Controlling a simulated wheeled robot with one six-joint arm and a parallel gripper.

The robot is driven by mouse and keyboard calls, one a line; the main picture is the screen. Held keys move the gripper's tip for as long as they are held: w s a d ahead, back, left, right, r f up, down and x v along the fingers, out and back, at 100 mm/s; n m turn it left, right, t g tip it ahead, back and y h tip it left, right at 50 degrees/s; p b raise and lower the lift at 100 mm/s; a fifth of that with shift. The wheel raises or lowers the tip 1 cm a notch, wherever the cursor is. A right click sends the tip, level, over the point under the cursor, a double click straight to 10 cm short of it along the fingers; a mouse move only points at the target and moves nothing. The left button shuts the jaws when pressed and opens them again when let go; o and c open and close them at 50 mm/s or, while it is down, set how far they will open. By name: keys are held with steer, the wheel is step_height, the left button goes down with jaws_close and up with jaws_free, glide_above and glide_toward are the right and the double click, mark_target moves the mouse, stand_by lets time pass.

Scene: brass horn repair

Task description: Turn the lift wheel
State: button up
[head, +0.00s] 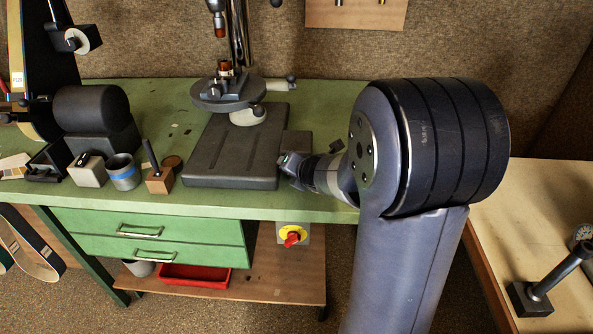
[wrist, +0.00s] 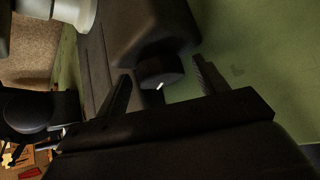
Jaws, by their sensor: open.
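A dark round knob with a small white mark, which looks like the lift wheel (wrist: 161,73), sticks out of a dark block in the wrist view. My gripper (wrist: 163,68) is open, with one finger on each side of the wheel. Whether the fingers touch it I cannot tell. In the head view my gripper (head: 287,164) is at the right front corner of the drill press base (head: 235,150), beside a small dark block (head: 297,143). The wheel is not clearly visible there, and my arm covers part of that area.
The round drill table (head: 205,96) stands above the base. A wooden block with a dark handle (head: 160,182), a grey cup with a blue band (head: 123,176) and a grinder (head: 92,110) are on the left of the green bench (head: 330,110). A pale table (head: 560,220) is at right.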

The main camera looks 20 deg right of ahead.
steer(key=c, duration=1)
steer(key=shift+f, duration=0.1)
steer(key=m+t+y+b, duration=0.1)
steer(key=b, duration=0.1)
steer(key=m+y+b, duration=0.1)
steer(key=shift+d+f+t+y+b, duration=0.2)
steer(key=shift+f+t+y+b, duration=0.1)
steer(key=shift+t+b, duration=0.1)
steer(key=shift+s+m+t+y+b, duration=0.1)
steer(key=shift+m+t+y+b, duration=0.55)
steer(key=shift+b, duration=0.55)
steer(key=shift+m+y+b, duration=0.25)
steer(key=shift+b, duration=0.05)
steer(key=shift+r+t, duration=0.1)
steer(key=shift+t, duration=0.15)
